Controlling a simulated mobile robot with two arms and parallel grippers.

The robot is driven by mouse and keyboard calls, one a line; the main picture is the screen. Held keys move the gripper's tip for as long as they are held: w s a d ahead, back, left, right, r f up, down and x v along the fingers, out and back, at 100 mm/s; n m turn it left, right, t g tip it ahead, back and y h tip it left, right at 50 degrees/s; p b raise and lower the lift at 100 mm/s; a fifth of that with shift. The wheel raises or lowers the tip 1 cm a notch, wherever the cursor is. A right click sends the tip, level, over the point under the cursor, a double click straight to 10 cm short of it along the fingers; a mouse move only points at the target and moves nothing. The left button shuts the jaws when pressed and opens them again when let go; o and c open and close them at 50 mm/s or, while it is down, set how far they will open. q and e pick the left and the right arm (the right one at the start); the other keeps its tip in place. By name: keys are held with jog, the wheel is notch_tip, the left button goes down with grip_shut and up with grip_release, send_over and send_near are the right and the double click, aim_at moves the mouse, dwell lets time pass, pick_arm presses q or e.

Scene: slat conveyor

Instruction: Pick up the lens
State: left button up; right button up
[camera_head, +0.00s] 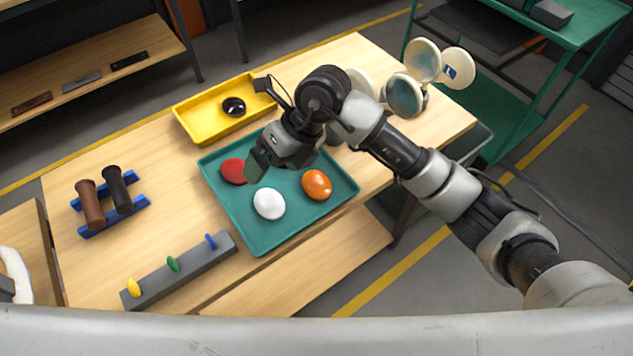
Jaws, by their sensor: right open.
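A small round black object with a glossy dark centre, which looks like the lens (233,106), lies in the yellow tray (190,123) at the back of the wooden table. My right gripper (257,166) reaches in from the right and is open, above the back part of the teal tray (262,245). It is apart from the lens, to the right of it and nearer to me. The gripper hides part of the teal tray, and a raised part of my arm covers the yellow tray's right end. My left gripper is not in view.
The teal tray holds a red disc (234,171), a white rounded item (269,204) and an orange one (316,184). Two dark rollers (104,196) rest on a blue rack at left. A grey pegged bar (180,270) lies in front. Round discs (423,62) stand at back right.

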jog(key=w+d+t+h, duration=0.2)
jog(key=w+d+h, duration=0.2)
jog(key=d+h, duration=0.25)
jog(key=m+p, duration=0.1)
send_over(316, 180)
notch_tip(316, 180, down, 5)
jog(key=shift+w+f, duration=0.1)
jog(key=shift+f, duration=0.05)
jog(key=shift+f+p, duration=0.3)
jog(key=shift+p, duration=0.1)
jog(key=f, duration=0.2)
jog(key=f+p, duration=0.1)
jog(key=shift+s+f+p, duration=0.2)
jog(key=shift+f+p, duration=0.1)
jog(key=shift+f, duration=0.55)
jog(key=c, duration=1)
jog(key=shift+r, duration=0.1)
